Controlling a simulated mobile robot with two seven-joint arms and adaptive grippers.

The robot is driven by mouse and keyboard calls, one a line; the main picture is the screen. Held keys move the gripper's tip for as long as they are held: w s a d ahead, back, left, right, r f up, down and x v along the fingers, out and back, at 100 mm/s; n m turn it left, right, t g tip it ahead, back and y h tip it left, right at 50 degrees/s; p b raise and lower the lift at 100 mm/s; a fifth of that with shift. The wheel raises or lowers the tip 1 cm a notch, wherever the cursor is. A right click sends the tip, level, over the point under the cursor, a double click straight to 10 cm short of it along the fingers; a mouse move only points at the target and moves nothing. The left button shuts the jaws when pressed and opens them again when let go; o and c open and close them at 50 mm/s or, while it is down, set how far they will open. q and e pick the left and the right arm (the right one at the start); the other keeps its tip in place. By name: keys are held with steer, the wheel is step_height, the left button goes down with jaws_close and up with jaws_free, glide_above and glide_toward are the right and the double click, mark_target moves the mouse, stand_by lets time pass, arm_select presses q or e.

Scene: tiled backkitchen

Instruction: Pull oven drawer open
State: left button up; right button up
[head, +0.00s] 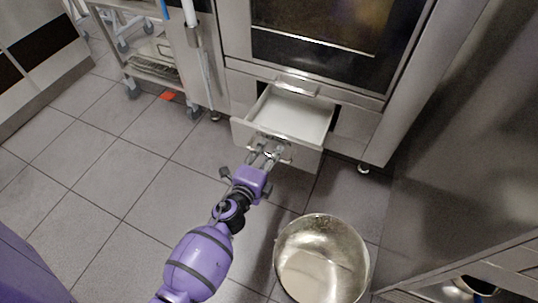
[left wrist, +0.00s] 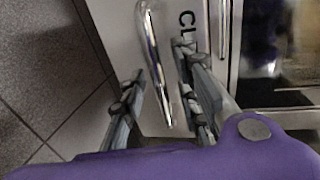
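The oven drawer (head: 300,112) is pulled partly out from below the oven door, and its pale inside shows in the head view. My left gripper (head: 267,154) is at the drawer's front panel, by its handle. In the left wrist view, the metal bar handle (left wrist: 153,55) runs between the two fingers of my left gripper (left wrist: 157,85). The fingers stand apart, with gaps beside the bar, so the gripper is open around the handle. Some handle detail is hidden by the gripper in the head view. My right gripper is in neither view.
The oven (head: 318,38) stands above the drawer. A large metal pot (head: 322,262) is on the tiled floor, right of my left arm. A wheeled metal cart (head: 150,62) stands at the upper left. A steel surface (head: 460,130) fills the right side. Floor at left is clear.

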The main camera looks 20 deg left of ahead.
arm_select(q)
steer(key=shift+w, duration=0.15)
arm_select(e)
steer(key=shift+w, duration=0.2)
arm_select(q)
steer(key=shift+c, duration=0.5)
jaws_close()
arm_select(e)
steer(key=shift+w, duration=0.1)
arm_select(q)
steer(key=shift+f, duration=0.1)
steer(key=v, duration=0.3)
steer(key=shift+f, duration=0.25)
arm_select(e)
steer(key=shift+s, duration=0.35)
